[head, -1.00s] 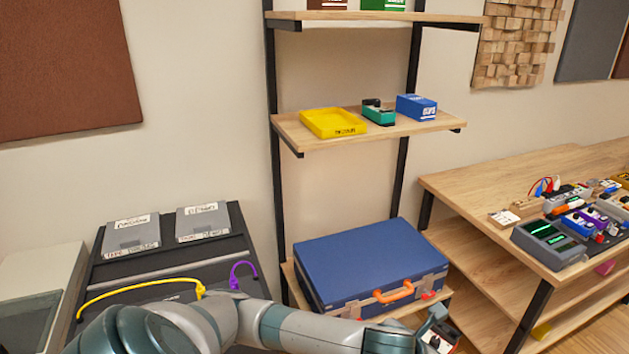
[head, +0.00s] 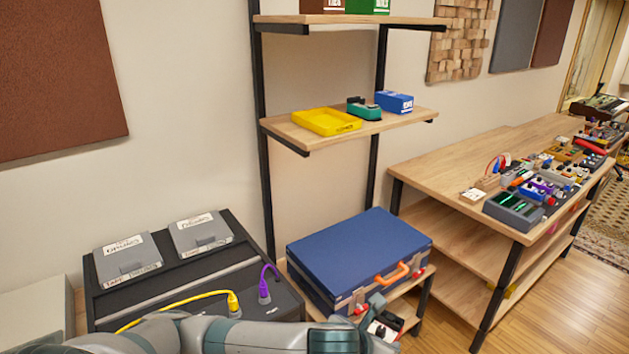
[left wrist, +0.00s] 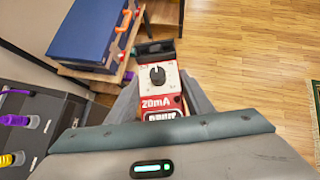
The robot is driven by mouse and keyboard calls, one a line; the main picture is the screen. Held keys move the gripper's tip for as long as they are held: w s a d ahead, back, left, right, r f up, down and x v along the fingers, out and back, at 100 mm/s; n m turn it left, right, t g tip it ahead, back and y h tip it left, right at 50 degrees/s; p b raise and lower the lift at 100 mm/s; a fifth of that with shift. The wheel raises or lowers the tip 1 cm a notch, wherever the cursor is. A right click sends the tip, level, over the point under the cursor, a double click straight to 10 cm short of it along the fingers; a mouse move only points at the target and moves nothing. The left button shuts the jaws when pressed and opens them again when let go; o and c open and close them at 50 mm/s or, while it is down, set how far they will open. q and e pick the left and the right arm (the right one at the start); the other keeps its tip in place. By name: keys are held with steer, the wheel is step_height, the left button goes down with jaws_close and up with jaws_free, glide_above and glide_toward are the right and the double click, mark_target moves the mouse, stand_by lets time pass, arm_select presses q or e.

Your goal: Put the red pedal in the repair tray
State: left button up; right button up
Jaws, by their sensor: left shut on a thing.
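The red pedal (left wrist: 162,95) has a red body, a pale face, a black knob and a "20mA" label. It sits between the fingers of my left gripper (left wrist: 160,88), which is shut on it. In the head view this gripper (head: 380,318) is low, in front of the blue case, and the pedal is only partly visible. A shallow yellow tray (head: 327,123) lies on the middle wall shelf, with dark lettering too small to read. It is the only tray I see. My right gripper is out of view.
A green pedal (head: 364,110) and a blue box (head: 395,102) stand right of the tray on the shelf (head: 400,119). A blue case (head: 358,250) rests below. A black cabinet (head: 170,270) stands left. The bench (head: 440,170) at right holds many pedals.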

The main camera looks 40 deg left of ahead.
mark_target(383, 323)
arm_select(q)
steer(key=shift+w, duration=0.1)
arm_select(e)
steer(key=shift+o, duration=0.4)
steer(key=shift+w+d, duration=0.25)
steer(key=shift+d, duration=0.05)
